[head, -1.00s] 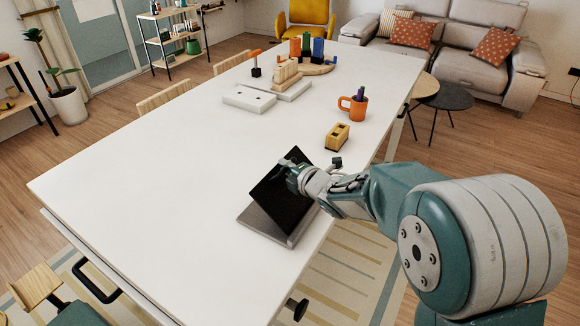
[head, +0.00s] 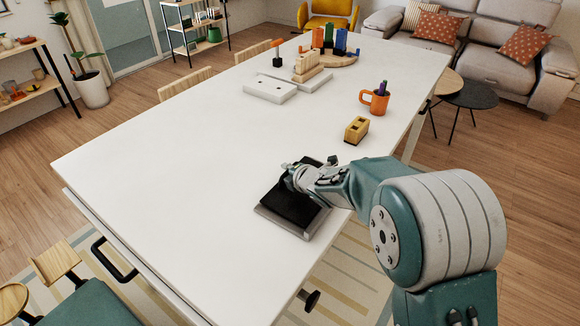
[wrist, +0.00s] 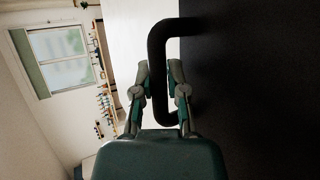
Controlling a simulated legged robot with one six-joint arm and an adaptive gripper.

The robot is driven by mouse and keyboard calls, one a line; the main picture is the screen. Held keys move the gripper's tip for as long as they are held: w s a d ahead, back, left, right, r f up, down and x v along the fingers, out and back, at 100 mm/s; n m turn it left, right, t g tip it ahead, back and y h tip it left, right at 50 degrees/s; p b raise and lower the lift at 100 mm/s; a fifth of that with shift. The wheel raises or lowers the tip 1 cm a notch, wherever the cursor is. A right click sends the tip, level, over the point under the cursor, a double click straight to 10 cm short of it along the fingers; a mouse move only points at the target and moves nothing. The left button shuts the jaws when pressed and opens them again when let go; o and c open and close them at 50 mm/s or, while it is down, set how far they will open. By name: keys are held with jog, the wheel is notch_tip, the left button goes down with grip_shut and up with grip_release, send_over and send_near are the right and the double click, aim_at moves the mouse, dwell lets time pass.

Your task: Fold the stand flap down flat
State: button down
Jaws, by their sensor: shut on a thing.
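The stand flap (head: 290,207) is a dark panel on a grey base (head: 268,215) near the table's right edge. In the head view it leans low over the base, at a shallow tilt. In the wrist view the flap (wrist: 255,90) fills the right side as a black surface, with a black bar handle (wrist: 157,75) along its edge. My gripper (wrist: 160,85) has its fingers on either side of the handle and is shut on it. In the head view my gripper (head: 292,174) is at the flap's far edge and partly hides it.
A yellow block-like object (head: 356,130) and an orange mug (head: 375,102) stand beyond the stand. The table's left and middle (head: 190,150) are clear.

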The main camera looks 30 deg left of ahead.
jog(key=shift+f, duration=0.4)
jog(key=c, duration=0.9)
grip_release()
jog(key=shift+a, duration=0.1)
jog(key=shift+r, duration=0.1)
notch_tip(320, 180, up, 5)
send_over(308, 204)
jog(key=shift+r, duration=0.1)
